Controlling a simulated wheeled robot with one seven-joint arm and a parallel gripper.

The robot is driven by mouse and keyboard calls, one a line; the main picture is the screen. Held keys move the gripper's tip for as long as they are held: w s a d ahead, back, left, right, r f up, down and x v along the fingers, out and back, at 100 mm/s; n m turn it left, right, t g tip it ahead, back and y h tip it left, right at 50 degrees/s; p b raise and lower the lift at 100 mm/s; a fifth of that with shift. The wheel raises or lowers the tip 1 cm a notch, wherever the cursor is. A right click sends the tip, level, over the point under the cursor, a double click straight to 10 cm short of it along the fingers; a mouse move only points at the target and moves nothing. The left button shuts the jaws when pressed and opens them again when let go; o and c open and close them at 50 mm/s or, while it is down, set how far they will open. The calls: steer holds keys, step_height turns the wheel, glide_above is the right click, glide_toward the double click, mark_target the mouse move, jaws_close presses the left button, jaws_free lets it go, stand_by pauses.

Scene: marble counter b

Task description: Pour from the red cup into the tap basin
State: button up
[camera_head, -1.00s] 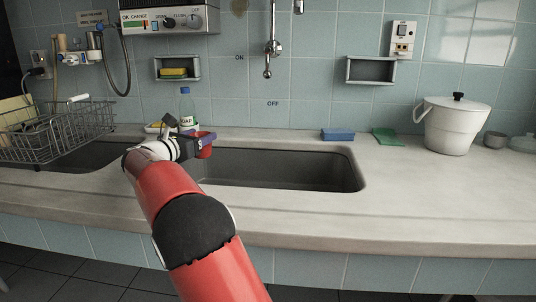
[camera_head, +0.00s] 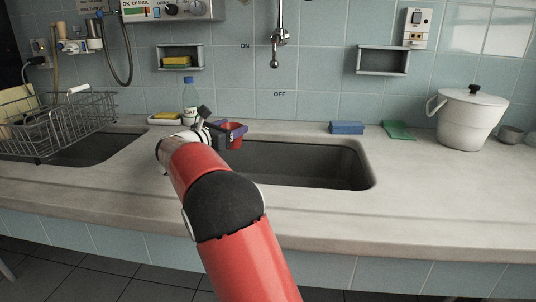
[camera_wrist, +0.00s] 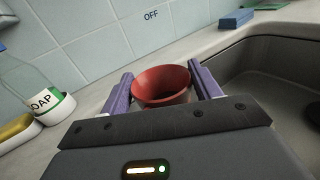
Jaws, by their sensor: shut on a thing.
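The red cup (camera_wrist: 162,85) is held between the purple fingers of my gripper (camera_wrist: 163,94) in the wrist view. The cup looks roughly upright, with its wide mouth facing up; its contents cannot be made out. In the head view the cup (camera_head: 236,136) and my gripper (camera_head: 231,133) are at the left end of the tap basin (camera_head: 300,164), near its back corner. The basin (camera_wrist: 285,95) lies to the right of the cup in the wrist view. The tap (camera_head: 277,50) hangs from the wall above the back of the basin.
A soap bottle (camera_head: 190,97) stands behind and left of my gripper. A dish rack (camera_head: 62,122) is at the left over another basin. A blue sponge (camera_head: 347,127), a green cloth (camera_head: 397,130) and a white pot (camera_head: 467,118) stand on the counter (camera_head: 420,185) at the right.

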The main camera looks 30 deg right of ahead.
steer(key=shift+s+d+f+m, duration=0.15)
steer(key=shift+s+d+m, duration=0.4)
steer(key=shift+m, duration=0.25)
steer(key=shift+s+d+r+m, duration=0.25)
steer(key=shift+s+d+m, duration=0.15)
steer(key=shift+s+m, duration=0.45)
steer(key=shift+s+d+f+m+y+b, duration=0.25)
steer(key=shift+s+d+m+b, duration=0.2)
steer(key=shift+m, duration=0.25)
steer(key=shift+s+d+f+m+y+b, duration=0.15)
steer(key=shift+s+d+m+y+b, duration=0.15)
steer(key=shift+s+m+b, duration=0.3)
steer(key=shift+s+d+m+b, duration=0.2)
steer(key=shift+m+b, duration=0.05)
steer(key=shift+b, duration=0.1)
steer(key=shift+s+d+f+m+b, duration=0.3)
steer(key=shift+f+m+b, duration=0.35)
steer(key=shift+b, duration=0.9)
steer(key=shift+s+d+r+m+y+b, duration=0.1)
steer(key=shift+s+r+m+y+b, duration=0.1)
steer(key=shift+m+b, duration=0.65)
steer(key=shift+s+d+r+m+y+b, duration=0.1)
steer(key=shift+s+d+r+m+b, duration=0.1)
steer(key=shift+m+b, duration=0.6)
steer(key=shift+s+d+r+m+y+b, duration=0.1)
steer(key=shift+s+r+m+y+b, duration=0.1)
steer(key=shift+m+b, duration=0.65)
steer(key=shift+s+d+m+t+b, duration=0.45)
steer(key=shift+s+m+b, duration=0.25)
steer(key=shift+b, duration=0.55)
